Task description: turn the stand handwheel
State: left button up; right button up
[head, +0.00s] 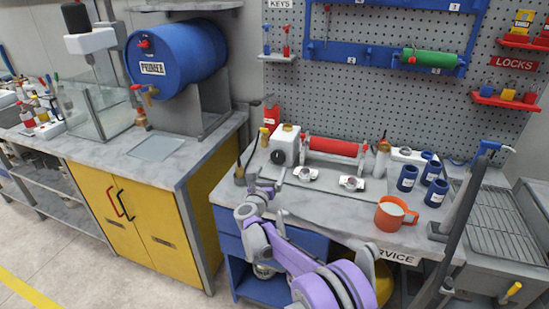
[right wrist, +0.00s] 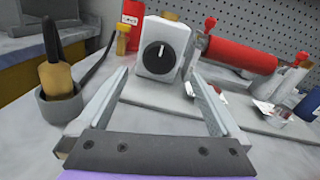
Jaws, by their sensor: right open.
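A white box (head: 285,144) stands on the grey bench, left of a red roller (head: 333,147). On its front is a round black knob (head: 278,157) with a white line; no other handwheel shows clearly near it. In the right wrist view the knob (right wrist: 158,53) faces me, upright line on it, beyond and between my fingertips. My right gripper (head: 264,177) reaches over the bench's front edge on its purple arm. In the right wrist view the gripper (right wrist: 160,73) is open, empty and apart from the box. My left gripper is out of view.
A grey cup with a wooden-handled brush (right wrist: 57,80) stands close left of my right gripper. Two small white-and-metal pieces (head: 351,182) lie before the roller. An orange mug (head: 390,215) and blue cans (head: 407,178) stand to the right. A pegboard rises behind.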

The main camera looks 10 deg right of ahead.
aim_at(277, 158)
jog(key=p+x, duration=0.1)
jog(key=x, duration=0.7)
jog(key=shift+w+d, duration=0.15)
jog(key=shift+w, duration=0.2)
jog(key=c, duration=1.3)
jog(key=shift+n, duration=0.4)
